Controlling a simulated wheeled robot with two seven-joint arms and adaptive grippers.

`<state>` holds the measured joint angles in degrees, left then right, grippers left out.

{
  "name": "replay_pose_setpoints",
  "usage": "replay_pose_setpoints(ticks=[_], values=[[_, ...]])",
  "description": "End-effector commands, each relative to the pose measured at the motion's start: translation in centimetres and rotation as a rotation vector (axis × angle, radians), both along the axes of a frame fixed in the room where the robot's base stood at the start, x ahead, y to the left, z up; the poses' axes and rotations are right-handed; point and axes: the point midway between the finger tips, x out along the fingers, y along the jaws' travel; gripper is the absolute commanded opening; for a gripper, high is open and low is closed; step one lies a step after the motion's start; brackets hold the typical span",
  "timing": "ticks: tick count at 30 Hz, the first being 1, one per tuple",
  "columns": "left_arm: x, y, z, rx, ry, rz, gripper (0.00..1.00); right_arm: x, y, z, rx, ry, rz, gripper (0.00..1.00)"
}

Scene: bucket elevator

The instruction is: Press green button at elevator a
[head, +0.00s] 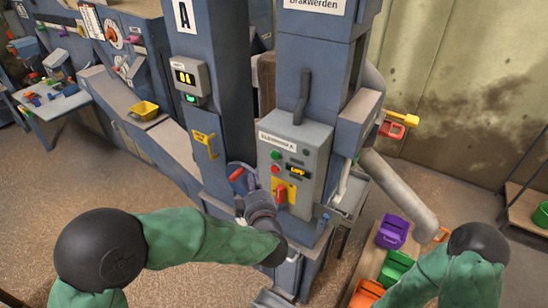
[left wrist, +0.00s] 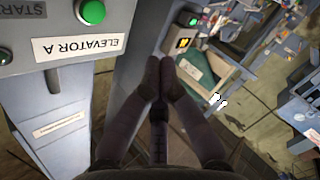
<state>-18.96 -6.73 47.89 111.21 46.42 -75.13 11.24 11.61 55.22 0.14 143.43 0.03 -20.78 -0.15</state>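The elevator A control box (head: 294,160) is on the front of a blue-grey column. Its round green button (head: 277,155) sits above a red one (head: 275,169). In the left wrist view the green button (left wrist: 92,12) shows at the top left, above an upside-down ELEVATOR A label (left wrist: 77,46). My left gripper (head: 243,181) is left of the box's lower part, lower than the green button and apart from it. In the left wrist view its fingertips (left wrist: 160,68) are together with nothing seen between them. My right gripper is out of view.
A yellow bucket (head: 144,109) rests on the conveyor at left. Purple (head: 392,231) and green (head: 396,267) buckets are at lower right.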

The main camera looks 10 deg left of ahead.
Motion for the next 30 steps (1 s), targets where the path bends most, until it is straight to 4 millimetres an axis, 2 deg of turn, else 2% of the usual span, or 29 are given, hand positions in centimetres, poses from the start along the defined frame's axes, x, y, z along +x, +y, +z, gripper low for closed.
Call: replay_pose_setpoints(ticks=[14,30], values=[[0.6,-0.2,0.0,0.0,-0.002,0.0,0.0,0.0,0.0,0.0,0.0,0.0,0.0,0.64],[6.5,-2.4,-0.1,0.0,-0.001,-0.001,0.0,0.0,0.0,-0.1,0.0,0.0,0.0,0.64]])
